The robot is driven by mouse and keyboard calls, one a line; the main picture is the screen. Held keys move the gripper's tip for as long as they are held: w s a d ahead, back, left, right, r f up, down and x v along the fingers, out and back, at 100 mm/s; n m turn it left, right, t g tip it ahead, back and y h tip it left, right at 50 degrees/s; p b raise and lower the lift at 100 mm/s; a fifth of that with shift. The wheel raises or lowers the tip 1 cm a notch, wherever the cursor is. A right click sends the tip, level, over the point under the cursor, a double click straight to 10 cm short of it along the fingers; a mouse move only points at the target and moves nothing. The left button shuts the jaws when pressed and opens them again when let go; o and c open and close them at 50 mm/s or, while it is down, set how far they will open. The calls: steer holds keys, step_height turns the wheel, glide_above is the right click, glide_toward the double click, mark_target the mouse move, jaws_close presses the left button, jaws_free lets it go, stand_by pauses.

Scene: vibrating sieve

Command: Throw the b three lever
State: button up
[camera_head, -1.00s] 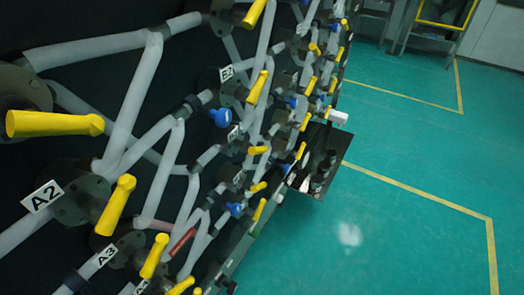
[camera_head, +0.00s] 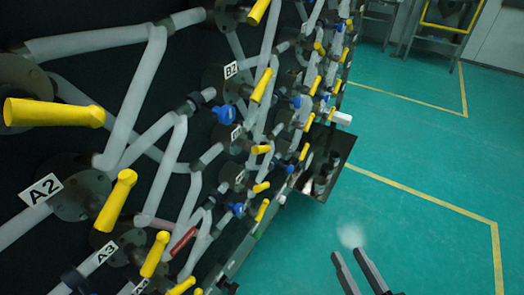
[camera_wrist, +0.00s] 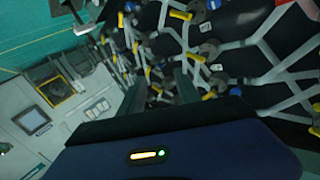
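Yellow levers on grey pipe valves cover the wall panel in the head view. The label B2 (camera_head: 231,69) is readable, with a yellow lever (camera_head: 262,86) beside it. Below it is a smaller label (camera_head: 237,132), too blurred to read surely; its place suggests B3. The yellow lever beside that label (camera_head: 260,150) points roughly sideways. My gripper (camera_head: 348,252) shows as two dark, parted fingers at the lower right, over the floor and well apart from the levers. In the wrist view my gripper (camera_wrist: 160,83) has parted fingers, with panel levers beyond; nothing is seen held.
Labels A2 (camera_head: 41,191) and A3 (camera_head: 104,254) mark nearer valves at left. Blue handles (camera_head: 224,114) sit among the pipes. A dark box (camera_head: 325,165) juts from the panel's far edge. Green floor (camera_head: 420,150) right of the panel is open.

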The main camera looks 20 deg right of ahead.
steer(key=w+d+f+m, duration=0.3)
steer(key=w+d+m, duration=0.15)
steer(key=w, duration=0.55)
steer(key=m+y+b, duration=0.1)
steer(key=m+y, duration=0.9)
steer(key=y, duration=0.4)
glide_toward(265, 151)
steer(key=w+a, duration=0.2)
steer(key=w, duration=0.1)
steer(key=shift+n, duration=0.25)
steer(key=shift+r+p+x, duration=0.15)
steer(key=shift+p+x, duration=0.25)
steer(key=shift+x, duration=1.45)
steer(key=shift+r+p+x, duration=0.15)
steer(key=shift+p+x, duration=0.25)
steer(key=shift+x, duration=1.45)
steer(key=shift+d+r, duration=0.1)
jaws_close()
